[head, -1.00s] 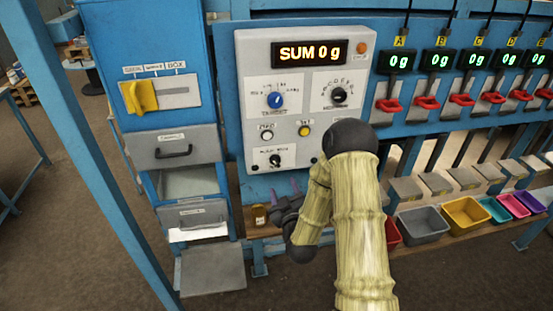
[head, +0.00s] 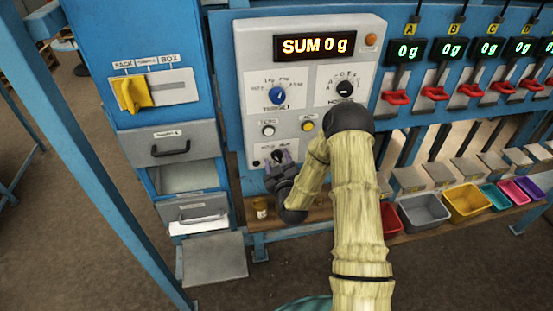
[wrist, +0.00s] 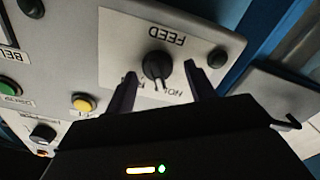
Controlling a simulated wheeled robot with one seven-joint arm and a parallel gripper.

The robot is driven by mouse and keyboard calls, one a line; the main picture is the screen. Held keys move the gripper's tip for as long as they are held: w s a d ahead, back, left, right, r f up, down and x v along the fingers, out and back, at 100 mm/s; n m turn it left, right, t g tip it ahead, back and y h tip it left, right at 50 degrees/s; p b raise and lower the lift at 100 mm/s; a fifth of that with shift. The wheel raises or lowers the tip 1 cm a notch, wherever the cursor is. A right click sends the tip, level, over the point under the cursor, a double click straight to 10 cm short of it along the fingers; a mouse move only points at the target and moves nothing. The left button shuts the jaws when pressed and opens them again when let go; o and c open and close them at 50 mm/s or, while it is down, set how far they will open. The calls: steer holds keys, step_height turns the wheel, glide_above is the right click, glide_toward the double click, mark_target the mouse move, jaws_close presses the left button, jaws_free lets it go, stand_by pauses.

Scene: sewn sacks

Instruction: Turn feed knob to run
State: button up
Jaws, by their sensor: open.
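The feed knob (wrist: 157,66) is black and round, on a white plate marked FEED, which appears upside down in the wrist view. A pale mark on the knob points down in that view; the lettering near it is partly hidden and I cannot read its setting. My gripper (wrist: 160,74) is open, with one dark finger on each side of the knob. I see a gap on both sides and cannot tell how deep the fingers reach. In the head view my gripper (head: 279,164) is at the lower left of the grey control panel (head: 360,45), partly covering the knob (head: 278,156).
A blue cabinet (head: 90,60) stands left. Coloured bins (head: 468,201) and red levers (head: 395,97) are right.

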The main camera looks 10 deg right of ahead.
steer(key=shift+s+d, duration=0.1)
steer(key=shift+s, duration=0.15)
steer(key=c, duration=1)
steer(key=shift+o, duration=0.2)
steer(key=shift+m+b, duration=0.4)
steer(key=shift+b, duration=0.2)
steer(key=shift+f+m+b, duration=0.1)
steer(key=shift+m+b, duration=0.7)
steer(key=shift+b, duration=0.45)
steer(key=m+b, duration=0.3)
steer(key=b, duration=0.1)
steer(key=shift+d, duration=0.1)
steer(key=m+b, duration=0.3)
steer(key=b, duration=0.1)
steer(key=shift+m, duration=0.4)
steer(key=shift+d+r+m+b, duration=0.1)
steer(key=shift+r+m+b, duration=0.05)
steer(key=shift+m+b, duration=0.55)
steer(key=shift+r+m+b, duration=0.15)
steer(key=shift+m+b, duration=0.45)
steer(key=shift+m, duration=0.2)
